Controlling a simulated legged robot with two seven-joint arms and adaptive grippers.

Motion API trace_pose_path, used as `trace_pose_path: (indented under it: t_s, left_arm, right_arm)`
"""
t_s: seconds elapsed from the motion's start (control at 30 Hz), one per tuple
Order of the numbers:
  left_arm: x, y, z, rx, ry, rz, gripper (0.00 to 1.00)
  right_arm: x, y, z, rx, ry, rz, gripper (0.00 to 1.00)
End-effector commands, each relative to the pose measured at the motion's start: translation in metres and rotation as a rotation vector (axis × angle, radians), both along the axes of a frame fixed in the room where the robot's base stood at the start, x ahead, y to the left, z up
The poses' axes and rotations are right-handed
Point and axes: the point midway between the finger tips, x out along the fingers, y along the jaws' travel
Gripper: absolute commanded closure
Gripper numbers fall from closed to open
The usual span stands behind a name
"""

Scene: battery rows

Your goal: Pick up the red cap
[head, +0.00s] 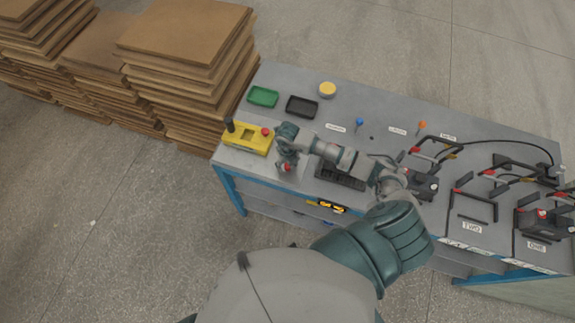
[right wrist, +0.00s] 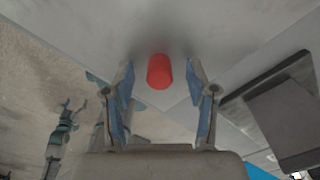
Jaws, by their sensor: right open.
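The red cap (head: 286,168) sits on the grey bench top near its front left edge. In the right wrist view the red cap (right wrist: 160,71) is a small red cylinder, ahead of and between the two fingertips. My right gripper (head: 286,160) reaches down over it in the head view and partly hides it. In the right wrist view the right gripper (right wrist: 160,88) is open, with a gap between the cap and each finger. I cannot tell how far the fingertips are above the bench. My left gripper is not in view.
A yellow box (head: 240,138) with a red button stands just left of my right gripper. Green (head: 263,96) and black (head: 301,106) trays lie behind. A black rack (head: 340,177) and black handled fixtures (head: 473,206) fill the right. Stacked boards (head: 185,45) stand beyond the bench's left end.

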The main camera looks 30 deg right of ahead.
Motion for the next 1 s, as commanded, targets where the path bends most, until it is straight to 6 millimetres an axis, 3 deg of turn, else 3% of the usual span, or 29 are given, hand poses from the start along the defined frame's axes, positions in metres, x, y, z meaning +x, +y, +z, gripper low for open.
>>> trace_pose_path:
  t_s: [0.27,0.47,1.0]
  left_arm:
    - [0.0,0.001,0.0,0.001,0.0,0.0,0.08]
    - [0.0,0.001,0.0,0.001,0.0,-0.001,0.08]
    - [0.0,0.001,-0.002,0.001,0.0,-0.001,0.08]
  right_arm:
    - [0.0,0.0,-0.007,0.001,0.0,0.002,0.43]
    - [0.0,0.0,-0.007,0.001,0.0,0.001,0.86]
    - [0.001,0.0,0.003,0.001,-0.002,0.001,0.87]
